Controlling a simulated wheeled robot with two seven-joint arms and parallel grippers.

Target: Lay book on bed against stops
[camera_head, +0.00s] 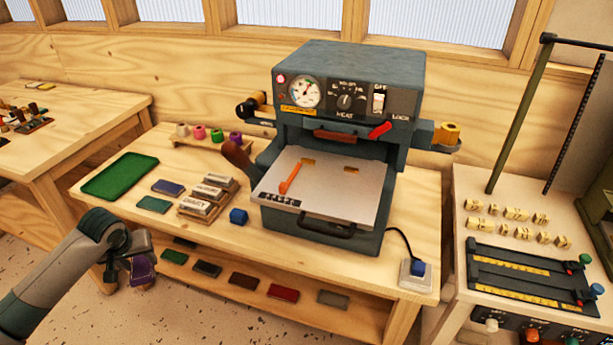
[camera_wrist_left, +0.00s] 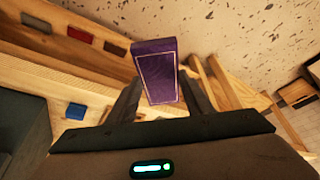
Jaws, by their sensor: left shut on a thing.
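A purple book (camera_head: 143,271) with a thin light border is held in my left gripper (camera_head: 130,264), off the left front edge of the workbench. The book also shows in the left wrist view (camera_wrist_left: 158,70), standing out between the two fingers. The foil press's bed (camera_head: 330,196) is a light flat plate in front of the press, with an orange lever-like piece and small brass-coloured stops on it. The book is well apart from the bed, to its left and lower. My right gripper is not in view.
The foil press (camera_head: 345,75) stands mid-bench. A green tray (camera_head: 120,176), books (camera_head: 168,188), type blocks (camera_head: 205,196) and a blue cube (camera_head: 239,216) lie left of the bed. Several books lie on the lower shelf (camera_head: 244,281). A white socket box (camera_head: 415,275) sits front right.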

